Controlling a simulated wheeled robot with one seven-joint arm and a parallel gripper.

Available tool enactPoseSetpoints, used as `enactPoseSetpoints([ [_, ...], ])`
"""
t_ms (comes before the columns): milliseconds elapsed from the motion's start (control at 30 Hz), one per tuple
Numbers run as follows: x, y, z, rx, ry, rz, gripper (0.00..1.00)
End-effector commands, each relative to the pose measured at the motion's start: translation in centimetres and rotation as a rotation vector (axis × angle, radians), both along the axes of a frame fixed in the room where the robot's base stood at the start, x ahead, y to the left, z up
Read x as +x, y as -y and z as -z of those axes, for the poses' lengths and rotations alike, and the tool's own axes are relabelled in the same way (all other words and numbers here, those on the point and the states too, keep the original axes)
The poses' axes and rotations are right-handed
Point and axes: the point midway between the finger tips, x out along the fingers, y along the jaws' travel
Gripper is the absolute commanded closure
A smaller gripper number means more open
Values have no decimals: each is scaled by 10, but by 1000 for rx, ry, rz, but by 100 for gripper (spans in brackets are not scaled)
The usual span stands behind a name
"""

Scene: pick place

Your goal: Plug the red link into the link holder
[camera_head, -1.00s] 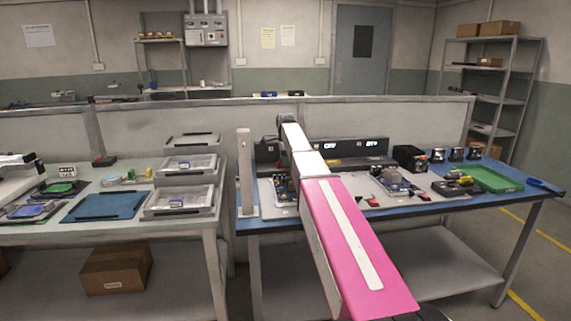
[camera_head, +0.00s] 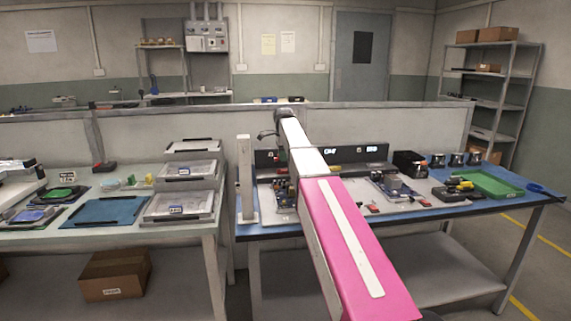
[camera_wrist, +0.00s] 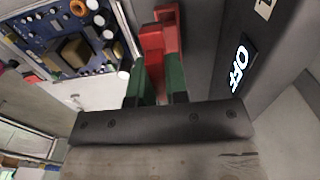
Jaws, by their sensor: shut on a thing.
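In the wrist view my gripper (camera_wrist: 158,88) has green fingertips closed on a red link (camera_wrist: 153,44). The red part stands out beyond the fingertips, near the side of a dark box with a lit "OFF" display (camera_wrist: 243,60). I cannot tell the link holder from the red parts around the fingertips, nor whether the link touches anything. In the head view my arm hides the gripper and the held link. The dark panel (camera_head: 358,154) stands behind the arm at the back of the blue table.
A blue circuit board (camera_wrist: 70,38) lies left of the gripper in the wrist view. The right table also holds another board (camera_head: 392,186), a green tray (camera_head: 490,184) and several dark devices (camera_head: 437,160). A pale post (camera_head: 245,178) stands at its left edge.

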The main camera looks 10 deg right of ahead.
Motion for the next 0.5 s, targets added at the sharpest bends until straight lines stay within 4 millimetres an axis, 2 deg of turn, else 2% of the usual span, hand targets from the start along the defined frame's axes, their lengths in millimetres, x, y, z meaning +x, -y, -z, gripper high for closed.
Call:
enactPoseSetpoints([
  [33, -15, -9, -8, 0, 2, -3, 100],
  [200, -42, -33, -30, 0, 2, -2, 100],
  [500, -71, -59, -54, 0, 0, -1, 100],
])
